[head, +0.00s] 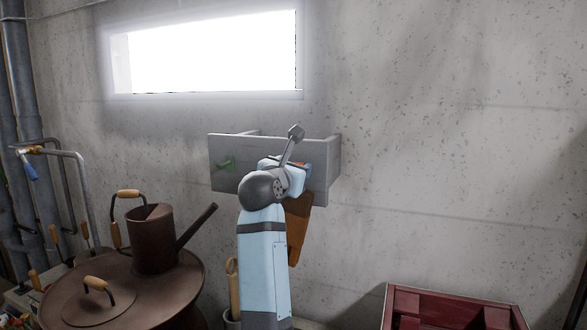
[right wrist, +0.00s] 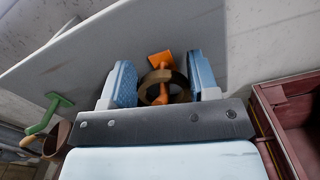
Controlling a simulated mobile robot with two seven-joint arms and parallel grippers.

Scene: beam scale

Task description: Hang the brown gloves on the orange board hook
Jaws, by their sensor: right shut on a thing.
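The brown gloves (head: 298,228) hang below my right gripper (head: 298,165) in the head view, partly hidden by my arm. In the right wrist view, their brown ring-like cuff (right wrist: 145,92) sits between the two blue fingers of the right gripper (right wrist: 160,78), which is shut on the gloves. The orange hook (right wrist: 160,63) is on the grey board just beyond. Orange shows both above the cuff rim and inside its opening; I cannot tell whether the cuff rests on the hook. In the head view the hook is mostly hidden behind my gripper. My left gripper is not in view.
The grey board (head: 232,182) on the concrete wall also carries a green hook (head: 228,164) to the left. A brown watering can (head: 153,240) stands on a round drum (head: 150,300) at lower left. A dark red crate (head: 450,310) is at lower right.

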